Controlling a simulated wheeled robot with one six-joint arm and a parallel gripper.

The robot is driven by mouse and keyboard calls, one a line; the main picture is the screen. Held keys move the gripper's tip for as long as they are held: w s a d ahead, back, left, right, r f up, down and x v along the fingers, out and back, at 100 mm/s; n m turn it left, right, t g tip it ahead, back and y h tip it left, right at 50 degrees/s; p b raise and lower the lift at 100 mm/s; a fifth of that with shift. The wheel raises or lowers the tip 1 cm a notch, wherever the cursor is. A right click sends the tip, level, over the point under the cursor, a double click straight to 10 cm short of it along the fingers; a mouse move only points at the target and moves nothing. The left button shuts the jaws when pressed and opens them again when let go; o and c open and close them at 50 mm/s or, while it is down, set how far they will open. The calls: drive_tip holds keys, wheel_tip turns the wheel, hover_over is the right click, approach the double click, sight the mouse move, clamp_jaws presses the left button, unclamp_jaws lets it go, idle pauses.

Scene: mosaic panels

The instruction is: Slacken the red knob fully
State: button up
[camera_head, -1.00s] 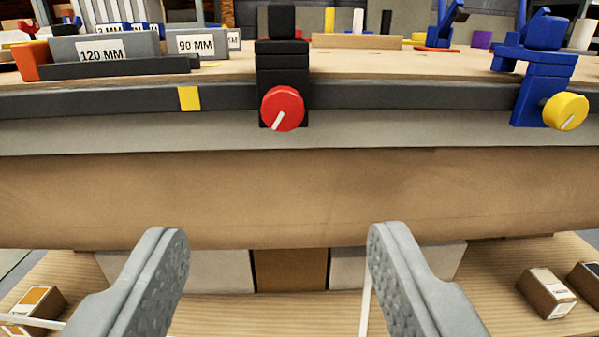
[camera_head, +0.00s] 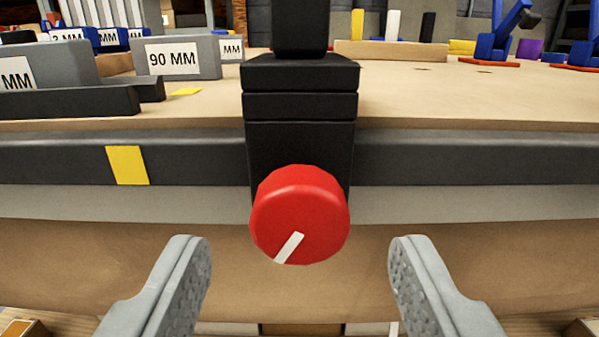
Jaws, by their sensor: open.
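The red knob (camera_head: 300,208) is large near the middle of the view, on the front of a black clamp (camera_head: 300,110) at the table's edge. A white mark on the knob points down and to the left. My gripper (camera_head: 302,255) is open and empty. Its two grey fingers stand left and right of the knob, lower in the picture, with a gap on each side. Neither finger touches the knob in the picture.
The table edge has a dark rail (camera_head: 60,163) with a yellow marker (camera_head: 127,165). Grey blocks labelled in millimetres, such as the 90 MM block (camera_head: 180,58), stand at the left. A wooden bar (camera_head: 390,51) lies behind. Blue pieces (camera_head: 497,40) stand far right.

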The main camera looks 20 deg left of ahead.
sight(300, 237)
drive_tip(key=shift+x, duration=1.5)
drive_tip(key=c, duration=1)
drive_tip(key=shift+o, duration=0.2)
